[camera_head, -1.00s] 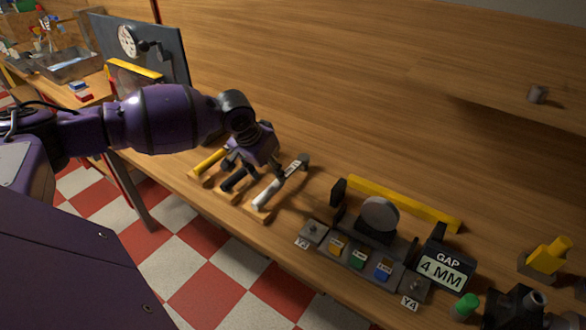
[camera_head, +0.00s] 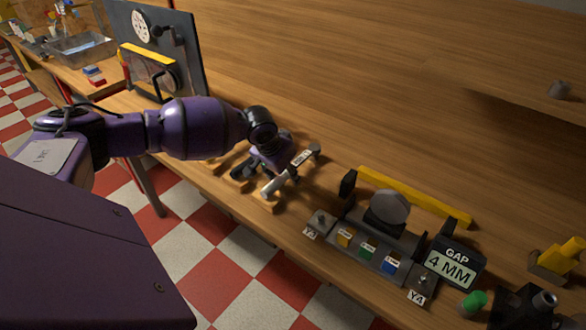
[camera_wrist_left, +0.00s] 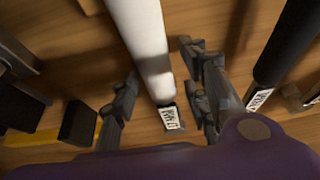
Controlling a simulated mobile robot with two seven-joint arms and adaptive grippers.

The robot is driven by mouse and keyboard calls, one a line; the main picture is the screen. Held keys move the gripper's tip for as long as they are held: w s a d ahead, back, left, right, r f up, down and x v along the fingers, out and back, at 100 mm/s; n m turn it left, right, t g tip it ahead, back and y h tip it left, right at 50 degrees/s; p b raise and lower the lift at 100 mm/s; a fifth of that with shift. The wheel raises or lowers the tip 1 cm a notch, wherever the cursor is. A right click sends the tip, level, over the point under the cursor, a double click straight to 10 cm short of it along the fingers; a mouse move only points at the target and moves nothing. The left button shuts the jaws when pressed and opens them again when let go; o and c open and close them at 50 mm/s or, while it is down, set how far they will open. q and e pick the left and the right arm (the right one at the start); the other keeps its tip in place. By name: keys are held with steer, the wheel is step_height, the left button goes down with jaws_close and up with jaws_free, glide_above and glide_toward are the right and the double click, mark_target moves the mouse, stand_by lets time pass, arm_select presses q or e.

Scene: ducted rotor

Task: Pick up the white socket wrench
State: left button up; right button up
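The white socket wrench (camera_head: 273,187) lies on wooden rests on the bench, its dark head and label toward the back right. It is partly hidden by my left gripper (camera_head: 274,171). In the left wrist view, the white handle (camera_wrist_left: 143,42) runs between the two spread fingers of the left gripper (camera_wrist_left: 165,101), with gaps visible on both sides. The left gripper is open around the wrench, near its labelled end. A black-handled wrench (camera_wrist_left: 288,45) lies just outside the right-hand finger in that view. My right gripper is not in view.
A fixture with coloured blocks (camera_head: 367,248), a yellow bar (camera_head: 415,195) and a "GAP 4 MM" sign (camera_head: 452,266) stand to the right. A dark upright panel (camera_head: 190,45) stands at the back left. The bench behind the wrench is clear.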

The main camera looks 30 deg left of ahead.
arm_select(q)
jaws_close()
steer(key=shift+r, duration=0.2)
